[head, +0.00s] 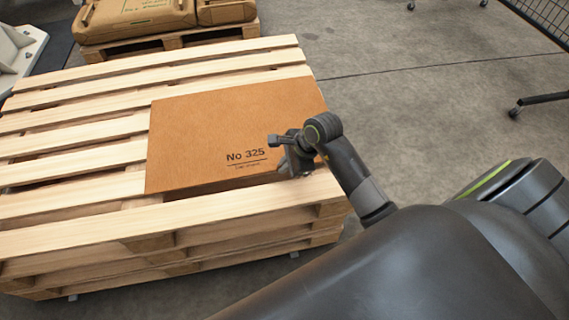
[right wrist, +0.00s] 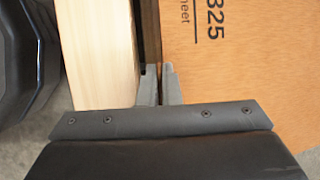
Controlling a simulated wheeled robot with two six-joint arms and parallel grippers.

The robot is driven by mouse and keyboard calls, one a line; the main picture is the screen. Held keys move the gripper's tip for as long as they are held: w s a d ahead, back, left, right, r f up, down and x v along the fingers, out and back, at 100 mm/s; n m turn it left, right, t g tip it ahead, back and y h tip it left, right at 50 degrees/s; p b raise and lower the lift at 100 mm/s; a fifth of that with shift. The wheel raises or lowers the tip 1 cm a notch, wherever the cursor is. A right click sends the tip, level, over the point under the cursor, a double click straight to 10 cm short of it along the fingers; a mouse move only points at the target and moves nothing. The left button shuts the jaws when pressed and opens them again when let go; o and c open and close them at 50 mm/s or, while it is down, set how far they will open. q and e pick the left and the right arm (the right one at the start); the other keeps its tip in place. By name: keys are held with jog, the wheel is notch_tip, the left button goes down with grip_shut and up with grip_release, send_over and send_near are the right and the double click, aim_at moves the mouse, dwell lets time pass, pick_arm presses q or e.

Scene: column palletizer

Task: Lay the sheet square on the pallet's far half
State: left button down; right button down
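The sheet (head: 220,130) is a flat brown cardboard rectangle marked "No 325". It lies over the right part of the slatted wooden pallet (head: 70,207), its sides running roughly with the slats. It also shows in the right wrist view (right wrist: 245,70). My right gripper (head: 281,152) is at the sheet's near edge, close to the right corner. In the right wrist view its two fingertips (right wrist: 159,70) are close together with a narrow gap, right at the sheet's edge. Whether they pinch the sheet is unclear. My left gripper is not in view.
The pallet sits on a stack of pallets, with bare slats to the left of the sheet and behind it. Another pallet (head: 172,40) with brown packages (head: 132,18) stands behind. Grey floor (head: 420,100) is open at right, with a wire cart (head: 545,18) at top right.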

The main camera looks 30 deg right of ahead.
jog(key=shift+f, duration=0.15)
jog(key=c, duration=1.5)
grip_release()
jog(key=shift+c, duration=0.2)
jog(key=p+v, duration=0.4)
jog(key=v, duration=1.3)
jog(key=shift+s, duration=0.15)
